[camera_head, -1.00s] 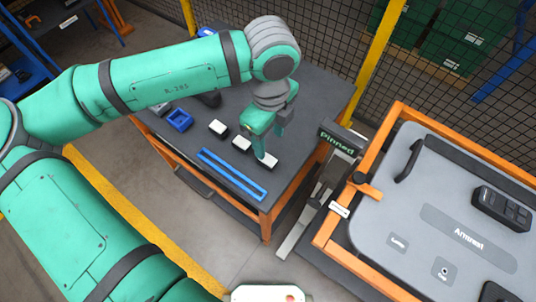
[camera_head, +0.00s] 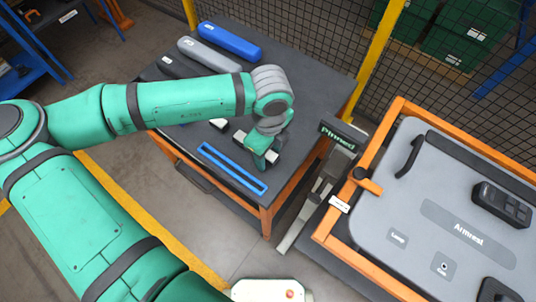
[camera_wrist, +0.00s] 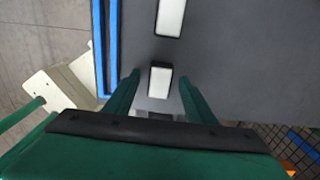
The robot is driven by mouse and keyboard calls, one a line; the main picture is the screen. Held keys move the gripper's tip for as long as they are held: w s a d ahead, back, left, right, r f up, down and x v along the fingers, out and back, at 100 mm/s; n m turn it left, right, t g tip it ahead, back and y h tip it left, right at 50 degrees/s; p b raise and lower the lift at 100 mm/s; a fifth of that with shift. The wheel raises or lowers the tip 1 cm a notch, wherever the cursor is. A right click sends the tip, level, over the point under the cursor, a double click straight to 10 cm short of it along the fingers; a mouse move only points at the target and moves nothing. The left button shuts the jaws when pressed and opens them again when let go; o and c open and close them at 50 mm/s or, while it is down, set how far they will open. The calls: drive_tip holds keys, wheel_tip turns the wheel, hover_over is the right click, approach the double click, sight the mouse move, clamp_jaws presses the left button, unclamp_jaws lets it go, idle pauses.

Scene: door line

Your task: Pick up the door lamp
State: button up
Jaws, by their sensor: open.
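Small dark blocks with white faces, which look like the door lamps, stand in a row on the dark tabletop. The nearest lamp (camera_wrist: 161,79) lies between my gripper's two green fingers in the wrist view. In the head view, part of this lamp (camera_head: 273,161) shows beside my gripper (camera_head: 262,161), which hides the rest. My gripper is open and low over the table, with a finger on each side of the lamp. Whether the fingers touch it cannot be told. Another lamp (camera_wrist: 171,17) lies farther up in the wrist view, and one more (camera_head: 219,124) shows in the head view.
A blue rectangular frame (camera_head: 232,171) lies along the table's front edge. Long blue (camera_head: 230,40) and grey (camera_head: 208,54) pieces lie at the back of the table. A grey door panel (camera_head: 425,205) in an orange frame stands to the right, past a "Pinned" sign (camera_head: 338,136).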

drive_tip(key=shift+c, duration=0.3)
drive_tip(key=shift+a, duration=0.1)
drive_tip(key=c, duration=1.1)
drive_tip(key=shift+o, duration=0.2)
drive_tip(key=shift+r, duration=0.1)
